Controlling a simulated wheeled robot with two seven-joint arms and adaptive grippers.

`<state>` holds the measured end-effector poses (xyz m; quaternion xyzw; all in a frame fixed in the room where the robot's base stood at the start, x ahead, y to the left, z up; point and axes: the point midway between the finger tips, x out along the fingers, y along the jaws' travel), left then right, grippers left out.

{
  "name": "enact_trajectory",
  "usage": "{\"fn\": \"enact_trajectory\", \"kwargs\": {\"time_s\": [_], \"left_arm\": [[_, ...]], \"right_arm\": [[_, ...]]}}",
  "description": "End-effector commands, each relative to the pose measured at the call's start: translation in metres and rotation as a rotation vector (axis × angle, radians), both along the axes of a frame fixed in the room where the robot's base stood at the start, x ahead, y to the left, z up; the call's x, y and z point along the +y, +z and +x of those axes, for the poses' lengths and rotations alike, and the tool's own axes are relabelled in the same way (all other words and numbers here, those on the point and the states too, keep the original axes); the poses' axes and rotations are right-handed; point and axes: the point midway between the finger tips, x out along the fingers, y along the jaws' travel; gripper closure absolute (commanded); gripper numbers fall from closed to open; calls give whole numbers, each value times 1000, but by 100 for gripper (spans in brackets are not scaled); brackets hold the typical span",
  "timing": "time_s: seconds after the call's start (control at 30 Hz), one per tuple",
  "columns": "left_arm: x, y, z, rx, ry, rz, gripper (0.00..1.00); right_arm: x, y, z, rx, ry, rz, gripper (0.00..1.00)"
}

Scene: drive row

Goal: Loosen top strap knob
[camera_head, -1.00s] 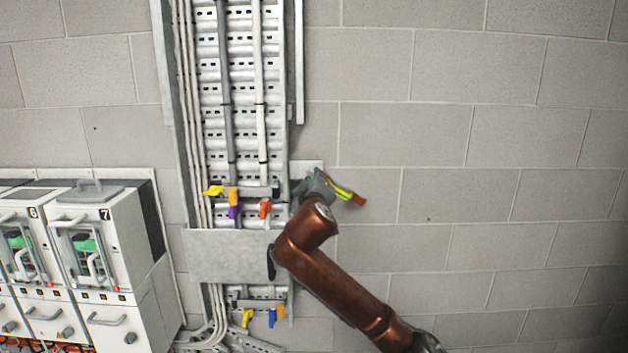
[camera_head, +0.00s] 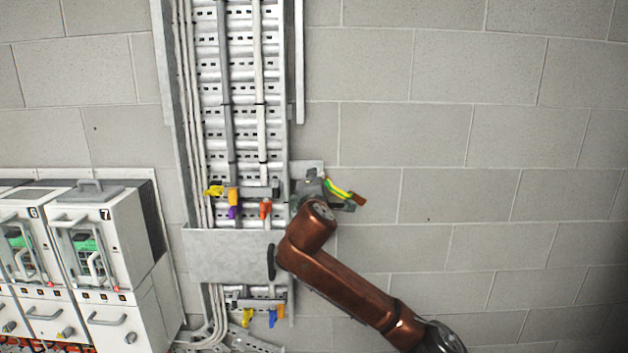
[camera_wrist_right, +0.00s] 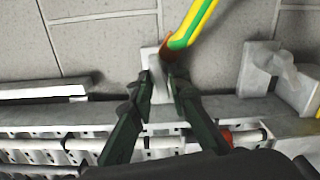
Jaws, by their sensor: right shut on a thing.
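The top strap (camera_head: 262,191) crosses the cable tray in the head view, above the blank grey cover plate. At its right end my right gripper (camera_head: 312,192), on the copper-brown arm, covers the knob. In the wrist view the dark green fingers of my right gripper (camera_wrist_right: 160,82) are closed around the pale top strap knob (camera_wrist_right: 160,90), which is largely hidden between them. A green-yellow cable (camera_wrist_right: 193,22) with a brown end lies just beyond the fingertips, and it also shows in the head view (camera_head: 340,188). My left gripper is not in view.
A second pale wing-shaped knob (camera_wrist_right: 284,68) stands to the right in the wrist view. White switchgear cabinets (camera_head: 100,250) stand at the left. The block wall (camera_head: 480,130) on the right is bare.

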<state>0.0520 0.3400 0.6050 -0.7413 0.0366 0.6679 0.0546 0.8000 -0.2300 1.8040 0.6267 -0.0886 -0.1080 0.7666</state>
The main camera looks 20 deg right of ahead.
Motion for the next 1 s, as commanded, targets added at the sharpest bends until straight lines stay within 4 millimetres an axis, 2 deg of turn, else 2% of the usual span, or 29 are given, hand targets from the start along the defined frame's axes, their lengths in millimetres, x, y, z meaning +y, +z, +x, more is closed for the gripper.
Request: {"fn": "enact_trajectory", "kwargs": {"time_s": [0.5,1.0], "left_arm": [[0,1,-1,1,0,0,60],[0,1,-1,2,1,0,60]], "right_arm": [[1,-6,0,135,4,-442,100],[1,-10,1,197,7,-648,100]]}}
